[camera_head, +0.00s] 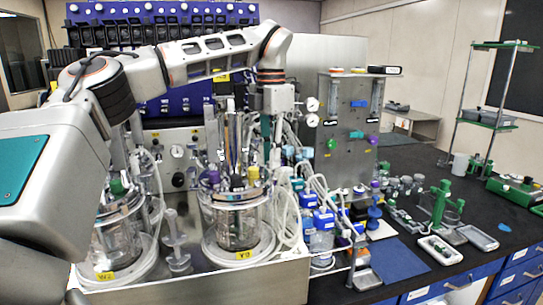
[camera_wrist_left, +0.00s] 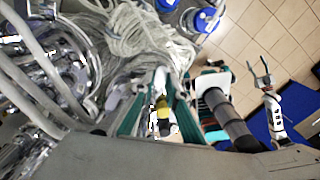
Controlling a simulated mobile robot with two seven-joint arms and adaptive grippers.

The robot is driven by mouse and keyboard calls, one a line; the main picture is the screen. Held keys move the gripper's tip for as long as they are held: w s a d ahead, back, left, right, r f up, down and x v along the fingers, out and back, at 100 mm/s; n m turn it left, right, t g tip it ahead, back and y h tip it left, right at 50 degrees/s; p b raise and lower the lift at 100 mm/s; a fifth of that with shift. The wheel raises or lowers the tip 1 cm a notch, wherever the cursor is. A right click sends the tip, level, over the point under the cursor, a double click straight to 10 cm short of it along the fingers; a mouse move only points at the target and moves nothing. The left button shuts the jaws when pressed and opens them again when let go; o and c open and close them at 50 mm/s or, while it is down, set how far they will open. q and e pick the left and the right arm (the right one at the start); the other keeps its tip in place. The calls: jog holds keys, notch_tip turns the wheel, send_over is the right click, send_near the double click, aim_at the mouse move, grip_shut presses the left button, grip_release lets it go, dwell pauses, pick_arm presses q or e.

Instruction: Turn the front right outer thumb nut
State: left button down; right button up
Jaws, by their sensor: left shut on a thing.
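The right glass vessel (camera_head: 237,222) stands upright on the bench with a metal head plate (camera_head: 235,192) crowded with tubes and fittings. My left gripper (camera_head: 271,160) points down at the outer right side of this plate. In the left wrist view its teal fingers (camera_wrist_left: 158,112) are closed in around a small part, which fits the front right outer thumb nut. The nut itself is too small and covered to make out. A yellow and black piece shows between the fingers. My right gripper (camera_wrist_left: 262,75) shows open and empty over the floor in the left wrist view.
Pale looped tubing (camera_wrist_left: 135,35) crowds the left gripper. A second vessel (camera_head: 115,235) stands to the left. Blue-capped bottles (camera_head: 322,225) and a grey panel (camera_head: 347,130) stand to the right. The black bench (camera_head: 430,185) carries green racks and trays, with some bare room.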

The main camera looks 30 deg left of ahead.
pick_arm(q)
jog(key=shift+m, duration=0.7)
jog(key=c, duration=2)
grip_release()
jog(key=shift+r, duration=0.1)
notch_tip(320, 180, up, 12)
jog(key=shift+f, duration=0.1)
